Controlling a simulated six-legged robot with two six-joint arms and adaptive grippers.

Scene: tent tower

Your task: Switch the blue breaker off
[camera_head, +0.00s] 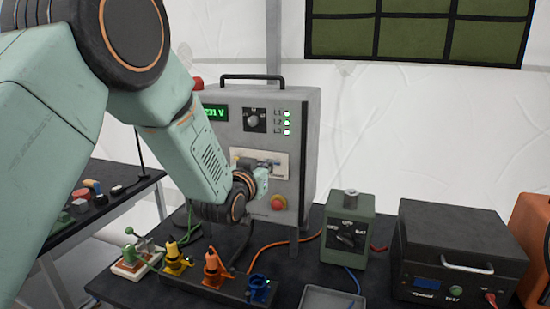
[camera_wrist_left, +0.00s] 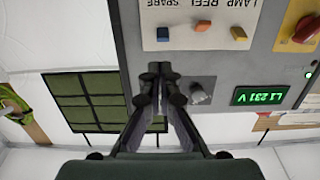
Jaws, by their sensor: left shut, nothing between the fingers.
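In the left wrist view, a cream plate (camera_wrist_left: 202,10) on the grey power cabinet (camera_head: 303,150) carries the blue breaker (camera_wrist_left: 162,34), an orange breaker (camera_wrist_left: 204,27) and a yellow breaker (camera_wrist_left: 239,33). The orange lever sits at a different height from the blue and yellow ones. My left gripper (camera_wrist_left: 154,72) is shut and empty, its tips near the plate's edge on the blue breaker's side. Contact cannot be told. In the head view my left gripper (camera_head: 266,166) is in front of the plate and hides much of it, including the blue breaker. My right gripper is out of view.
The cabinet also bears a grey rotary knob (camera_head: 254,120), a green-lit display (camera_head: 215,112) and a red button (camera_head: 278,203). A green box (camera_head: 345,242) and a black unit (camera_head: 455,245) stand to the right.

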